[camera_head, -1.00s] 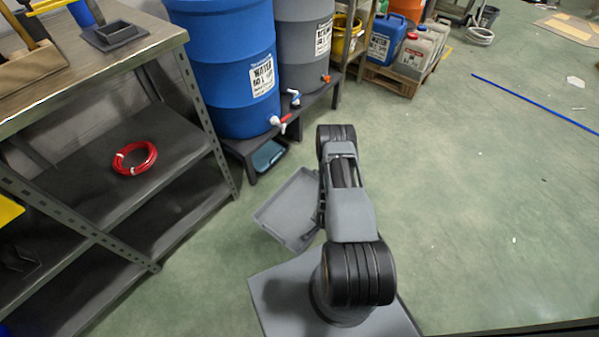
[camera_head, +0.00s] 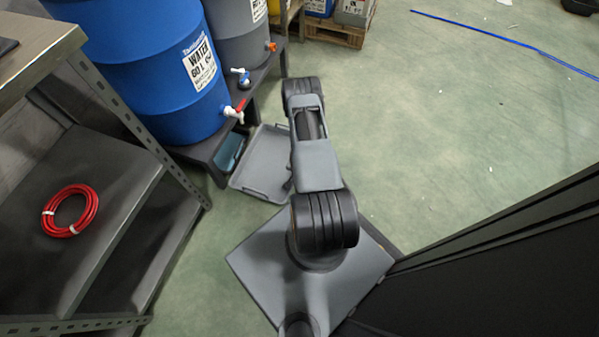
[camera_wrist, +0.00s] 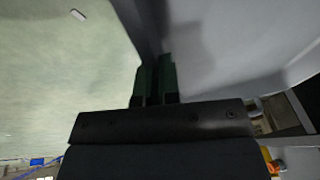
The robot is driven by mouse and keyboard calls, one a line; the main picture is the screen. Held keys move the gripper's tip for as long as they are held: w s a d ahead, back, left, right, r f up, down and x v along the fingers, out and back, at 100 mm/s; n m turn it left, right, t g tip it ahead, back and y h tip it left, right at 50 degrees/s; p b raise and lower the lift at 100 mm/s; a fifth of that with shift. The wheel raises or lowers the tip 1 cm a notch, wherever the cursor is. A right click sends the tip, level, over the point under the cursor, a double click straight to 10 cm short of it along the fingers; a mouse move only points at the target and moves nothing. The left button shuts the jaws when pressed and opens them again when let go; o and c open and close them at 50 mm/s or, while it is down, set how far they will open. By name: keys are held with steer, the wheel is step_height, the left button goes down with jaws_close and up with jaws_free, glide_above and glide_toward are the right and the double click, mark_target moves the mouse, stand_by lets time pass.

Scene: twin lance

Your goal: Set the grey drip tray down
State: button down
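The grey drip tray (camera_head: 264,163) is in front of the barrel stand, to the left of my arm, with its far corner close to the stand's leg. It fills the right part of the wrist view (camera_wrist: 225,45). My gripper (camera_wrist: 155,75) has its two green fingers close together on the tray's wall. In the head view my gripper (camera_head: 289,184) is mostly hidden by my arm at the tray's right edge. I cannot tell whether the tray touches the floor.
A blue water barrel (camera_head: 150,60) and a grey barrel (camera_head: 235,35) stand on a dark low stand (camera_head: 265,72); a blue tray (camera_head: 229,150) lies beneath. A metal shelf (camera_head: 100,190) with a red hose coil (camera_head: 70,211) is left. A black panel (camera_head: 480,280) is right. Open floor (camera_head: 430,130) lies beyond.

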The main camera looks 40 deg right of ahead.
steer(key=d+f+b, duration=0.1)
steer(key=w+d+f, duration=0.1)
steer(key=f+b, duration=0.1)
steer(key=f, duration=0.1)
steer(key=shift+w+d+f+b, duration=0.1)
steer(key=shift+w+d+b, duration=0.05)
steer(key=shift+d+b, duration=0.2)
steer(key=shift+w+d+f+b, duration=0.15)
steer(key=shift+d+f+b, duration=0.1)
steer(key=shift+f+b, duration=0.15)
steer(key=shift+s+b+x, duration=0.15)
steer(key=shift+b+x, duration=0.45)
steer(key=shift+x, duration=0.15)
steer(key=shift+s+b+x, duration=0.1)
steer(key=shift+b+x, duration=0.45)
steer(key=shift+x, duration=0.25)
steer(key=shift+f, duration=0.2)
steer(key=c, duration=1.3)
jaws_free()
steer(key=shift+a, duration=0.1)
steer(key=shift+c, duration=0.2)
